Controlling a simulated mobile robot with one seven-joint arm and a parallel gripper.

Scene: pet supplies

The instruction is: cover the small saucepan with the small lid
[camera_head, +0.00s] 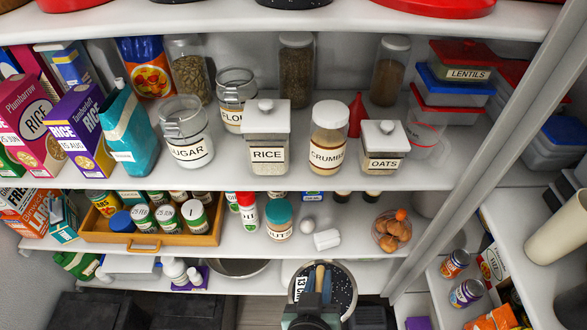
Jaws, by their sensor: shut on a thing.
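My gripper (318,292) is at the bottom centre, in front of the lowest shelf. It is shut on a round, black, white-speckled piece with a pale rim (344,288), which looks like the small lid. The wrist hides its lower part, and the exact grip is hard to see. Dark speckled cookware (305,3) shows at the top edge, cut off by the frame. I cannot make out which vessel is the small saucepan.
The upper shelf (240,180) holds jars, boxes and canisters. A steel bowl (238,268) sits lower. Side shelves stand at right.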

